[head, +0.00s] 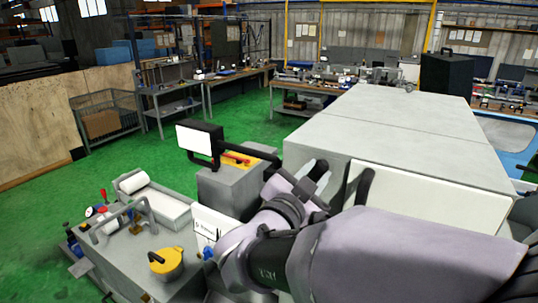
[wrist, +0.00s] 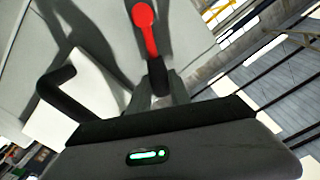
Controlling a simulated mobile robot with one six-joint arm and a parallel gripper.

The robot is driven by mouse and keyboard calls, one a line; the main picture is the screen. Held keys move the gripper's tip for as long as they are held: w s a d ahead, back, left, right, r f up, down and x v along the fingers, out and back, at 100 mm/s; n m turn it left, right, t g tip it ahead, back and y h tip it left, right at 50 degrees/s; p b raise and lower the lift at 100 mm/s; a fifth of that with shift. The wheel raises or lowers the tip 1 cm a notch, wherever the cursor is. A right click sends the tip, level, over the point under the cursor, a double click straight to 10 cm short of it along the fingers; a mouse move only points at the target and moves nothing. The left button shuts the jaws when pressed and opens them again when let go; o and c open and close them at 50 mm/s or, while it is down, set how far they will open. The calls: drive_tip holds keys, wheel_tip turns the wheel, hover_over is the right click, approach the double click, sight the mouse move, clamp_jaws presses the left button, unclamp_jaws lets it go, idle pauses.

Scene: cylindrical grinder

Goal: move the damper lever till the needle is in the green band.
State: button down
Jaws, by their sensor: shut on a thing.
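The damper lever, a red bar with a round red end (wrist: 143,16), shows at the top of the wrist view. Its lower part runs down to a dark section between the fingers of my gripper (wrist: 158,88). My gripper is shut on the lever. In the head view my gripper (head: 318,176) is at the left end of the large grey machine housing, and the lever is hidden behind my gripper and arm. I cannot make out the needle or its green band in either view.
A grey machine housing (head: 400,105) with a pale front panel (head: 430,190) stands beside my arm. A screen on a black arm (head: 195,141) is left of my gripper. A bench with a yellow-topped part (head: 167,264) is at lower left. Green floor (head: 240,117) is clear behind.

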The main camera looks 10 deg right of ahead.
drive_tip(key=shift+w+a+r+n+p, duration=0.45)
drive_tip(key=shift+a+r+n+p, duration=0.15)
drive_tip(key=shift+n, duration=0.4)
drive_tip(key=shift+w+a+f+n, duration=0.1)
drive_tip(key=shift+w+a+n, duration=0.1)
drive_tip(key=shift+n, duration=0.2)
drive_tip(key=c, duration=1.2)
unclamp_jaws()
drive_tip(key=shift+d, duration=0.1)
drive_tip(key=shift+f, duration=0.1)
drive_tip(key=shift+b+v, duration=2)
drive_tip(key=shift+v, duration=6.75)
